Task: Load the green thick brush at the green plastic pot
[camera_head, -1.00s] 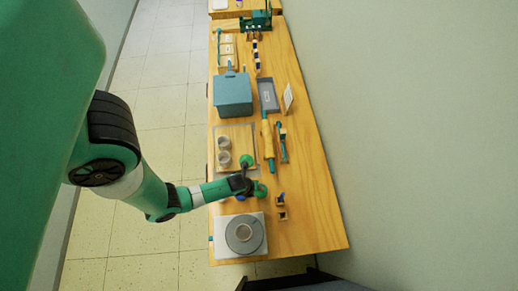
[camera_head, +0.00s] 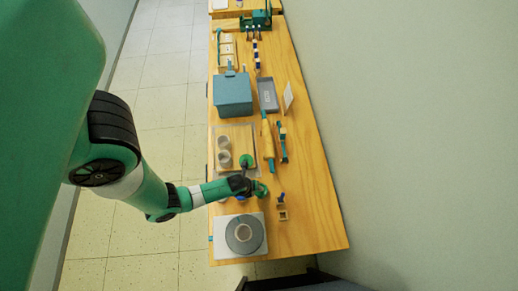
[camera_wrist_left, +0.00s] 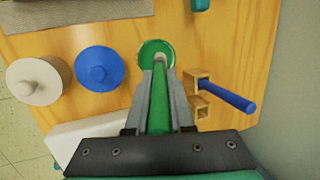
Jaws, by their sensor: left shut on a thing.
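The green thick brush (camera_wrist_left: 160,98) is held between the fingers of my left gripper (camera_wrist_left: 160,75) in the left wrist view. Its handle runs away from the wrist and its pale lower part (camera_wrist_left: 160,57) overlaps the near side of the green plastic pot (camera_wrist_left: 154,48). I cannot tell how deep the tip sits in the pot. In the head view the green pot (camera_head: 261,190) is just right of my left gripper (camera_head: 243,185), near the front of the table. My right gripper is not in view.
A blue knobbed round pot (camera_wrist_left: 100,69) and a white one (camera_wrist_left: 35,82) stand left of the green pot. Small wooden holders (camera_wrist_left: 200,88), one with a blue handle (camera_wrist_left: 228,96), stand right. A grey disc (camera_head: 244,233) lies in front; bare table is to the right.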

